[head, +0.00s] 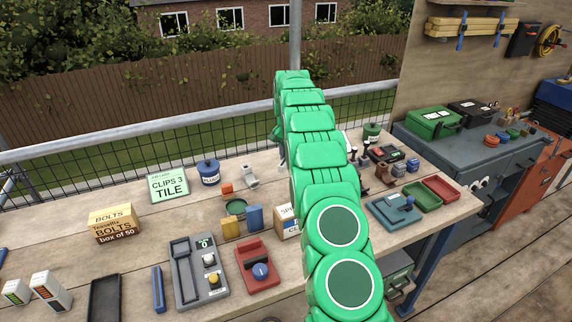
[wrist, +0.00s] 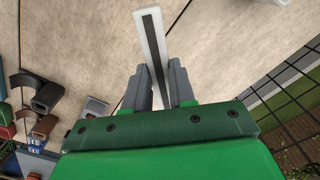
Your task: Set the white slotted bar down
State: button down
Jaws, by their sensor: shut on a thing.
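The white slotted bar (wrist: 143,22) shows in the wrist view as a narrow white strip with a dark slot along its length. My gripper (wrist: 159,82) is shut on it, with one grey finger on each side. The bar sticks out beyond the fingertips over the pale wooden bench top (wrist: 85,40). I cannot tell whether its far end touches the wood. In the head view my green arm reaches over the bench (head: 130,260) and hides the gripper and most of the bar.
Trays (head: 440,188) stand to the right. A mesh railing (head: 180,128) runs behind.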

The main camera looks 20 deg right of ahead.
jog(key=shift+w+d+f, duration=0.2)
jog(key=shift+w+f, duration=0.5)
jog(key=shift+f, duration=0.15)
jog(key=shift+w+d+f, duration=0.2)
jog(key=shift+w+f, duration=0.45)
jog(key=shift+f, duration=0.15)
jog(key=shift+w+d+f, duration=0.1)
jog(key=shift+w+f, duration=0.1)
jog(key=shift+f, duration=1.55)
jog(key=shift+f, duration=0.1)
jog(key=c, duration=0.9)
grip_release()
jog(key=shift+c, duration=0.2)
notch_tip(320, 180, up, 12)
